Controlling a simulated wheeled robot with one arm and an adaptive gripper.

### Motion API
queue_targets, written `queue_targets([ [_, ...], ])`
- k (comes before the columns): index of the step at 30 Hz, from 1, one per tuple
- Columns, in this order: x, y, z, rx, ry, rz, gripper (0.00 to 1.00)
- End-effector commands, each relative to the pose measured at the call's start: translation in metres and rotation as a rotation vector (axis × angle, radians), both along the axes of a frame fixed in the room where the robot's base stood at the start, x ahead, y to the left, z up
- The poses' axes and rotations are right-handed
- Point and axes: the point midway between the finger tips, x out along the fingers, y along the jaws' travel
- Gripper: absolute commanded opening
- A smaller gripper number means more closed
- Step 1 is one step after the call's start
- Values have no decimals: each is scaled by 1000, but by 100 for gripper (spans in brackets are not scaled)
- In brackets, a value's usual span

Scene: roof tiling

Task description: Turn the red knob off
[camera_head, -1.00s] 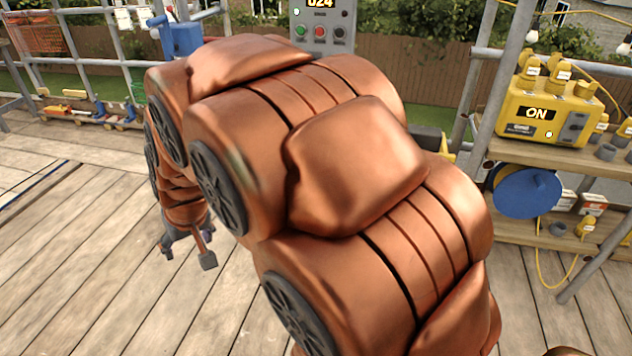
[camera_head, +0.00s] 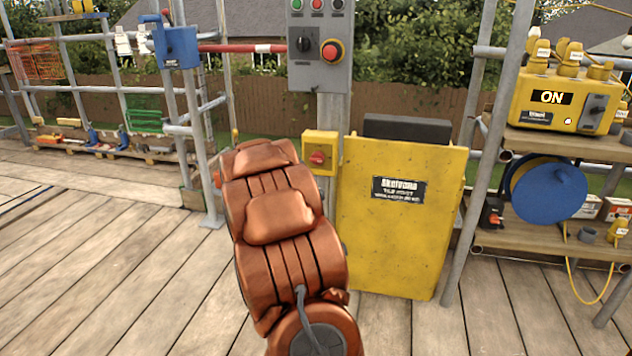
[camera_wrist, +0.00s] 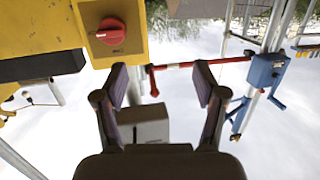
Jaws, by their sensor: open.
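The red knob (camera_head: 317,158) is a rotary handle on a small yellow box (camera_head: 331,141) fixed to the grey post, left of the large yellow panel. It also shows in the wrist view (camera_wrist: 112,32), at the upper left, with its grip bar lying roughly level. My gripper (camera_wrist: 160,72) is open and empty in the wrist view. The knob appears above and left of its fingers, beyond the left fingertip, with no visible contact. In the head view my arm reaches toward the box and hides the gripper.
A grey control panel (camera_head: 305,77) with a red button (camera_head: 332,50) stands above the box. The large yellow panel (camera_head: 400,245) is close on the right. A scaffold pole with a blue box (camera_head: 180,47) stands left. Wooden decking is clear at front left.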

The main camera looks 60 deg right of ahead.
Motion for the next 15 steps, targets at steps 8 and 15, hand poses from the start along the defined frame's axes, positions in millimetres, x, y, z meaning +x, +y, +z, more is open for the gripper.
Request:
queue_targets([
  [8,-38,-57,-30,-131,-44,-140,71],
  [15,-38,-71,-30,-142,-47,-154,71],
])
